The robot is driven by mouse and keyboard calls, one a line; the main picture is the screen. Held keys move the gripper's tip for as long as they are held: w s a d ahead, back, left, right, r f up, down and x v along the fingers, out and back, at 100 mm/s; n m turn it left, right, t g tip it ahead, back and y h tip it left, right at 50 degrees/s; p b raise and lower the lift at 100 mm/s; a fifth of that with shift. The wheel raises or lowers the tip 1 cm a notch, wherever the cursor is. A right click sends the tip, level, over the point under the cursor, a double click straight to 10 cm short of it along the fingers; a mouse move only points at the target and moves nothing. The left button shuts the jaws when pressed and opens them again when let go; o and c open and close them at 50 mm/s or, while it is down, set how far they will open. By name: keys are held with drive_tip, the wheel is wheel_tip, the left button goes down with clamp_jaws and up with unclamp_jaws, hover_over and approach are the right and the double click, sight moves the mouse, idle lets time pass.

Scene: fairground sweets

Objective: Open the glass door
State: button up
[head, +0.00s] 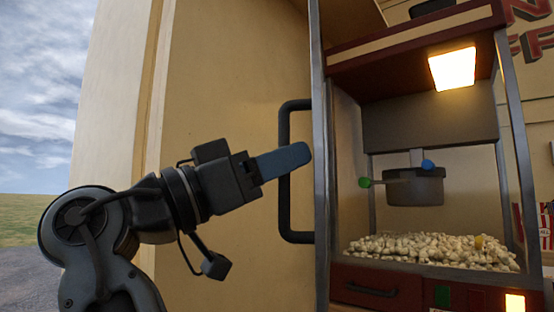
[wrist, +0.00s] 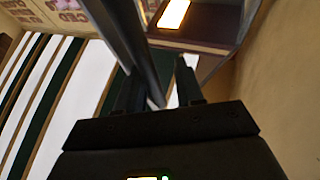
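The glass door (head: 319,200) of the popcorn machine shows nearly edge-on as a grey metal frame in the head view. I cannot tell how far it stands from its closed position. Its black handle (head: 284,205) is an upright bar on the door's left side. My gripper (head: 300,155) reaches it from the left, and its blue finger hides part of the bar. In the wrist view, the fingers of my gripper (wrist: 160,85) stand apart. A dark bar and a grey frame run down between them, closer to the left finger. Contact cannot be made out.
The popcorn machine (head: 415,48) has a lit lamp (head: 453,68), a hanging kettle (head: 415,188) and a heap of popcorn (head: 430,250) inside. A drawer (head: 375,290) is below. A beige wall (head: 225,90) stands behind my arm. Open ground lies at far left.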

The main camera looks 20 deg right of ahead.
drive_tip(key=shift+s+a+f, duration=0.1)
idle(0.3)
drive_tip(key=v, duration=0.7)
drive_tip(key=shift+a+f, duration=0.25)
drive_tip(key=shift+a, duration=0.05)
drive_tip(key=shift+s, duration=0.1)
